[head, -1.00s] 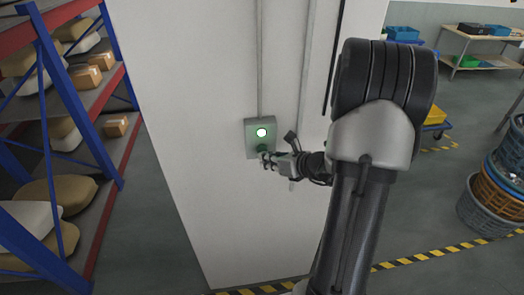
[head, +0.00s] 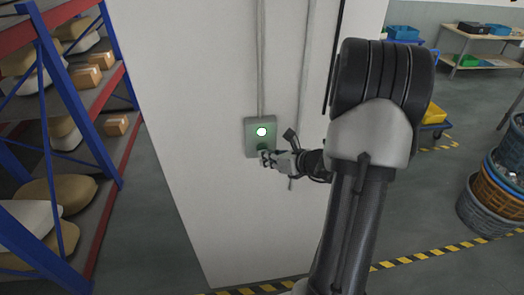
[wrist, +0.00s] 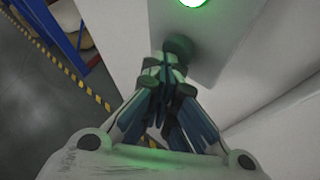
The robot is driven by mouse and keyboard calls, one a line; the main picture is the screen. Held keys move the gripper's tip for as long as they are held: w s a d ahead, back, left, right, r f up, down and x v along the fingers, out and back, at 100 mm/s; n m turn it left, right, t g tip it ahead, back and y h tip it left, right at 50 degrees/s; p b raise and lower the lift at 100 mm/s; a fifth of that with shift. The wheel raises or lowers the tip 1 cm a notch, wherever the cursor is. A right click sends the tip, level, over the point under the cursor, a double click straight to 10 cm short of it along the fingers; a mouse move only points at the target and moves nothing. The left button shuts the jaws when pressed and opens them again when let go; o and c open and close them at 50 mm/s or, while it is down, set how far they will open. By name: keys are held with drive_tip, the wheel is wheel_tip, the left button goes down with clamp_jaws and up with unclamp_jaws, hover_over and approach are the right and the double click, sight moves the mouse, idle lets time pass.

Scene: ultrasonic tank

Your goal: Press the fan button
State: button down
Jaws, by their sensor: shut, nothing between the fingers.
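The fan button box (head: 250,140) is a grey-green control box on the white pillar in the head view. A round lamp (head: 261,132) glows white-green on its upper part. A dark green round button (wrist: 178,46) sits below the lamp in the wrist view; it is mostly hidden behind the fingers in the head view. My gripper (head: 266,158) is shut and empty, with its fingertips at the lower part of the box. In the wrist view the closed fingertips (wrist: 166,66) are right at the button; I cannot tell whether they touch it.
The white pillar (head: 215,180) fills the middle, with conduits (head: 261,60) running up from the box. A blue and red shelf rack (head: 105,150) with parcels stands at the left. Baskets (head: 492,190) stand at the right. Yellow-black floor tape (head: 440,254) crosses the floor.

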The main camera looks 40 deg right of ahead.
drive_tip(key=shift+w, duration=0.1)
idle(0.5)
drive_tip(key=shift+w+d, duration=0.2)
drive_tip(key=shift+r, duration=0.1)
drive_tip(key=shift+s+a, duration=0.15)
drive_tip(key=shift+s, duration=0.05)
idle(0.5)
drive_tip(key=s+a+b, duration=0.1)
drive_tip(key=s+a, duration=0.2)
drive_tip(key=s, duration=0.2)
drive_tip(key=shift+b, duration=0.35)
drive_tip(key=shift+a, duration=0.1)
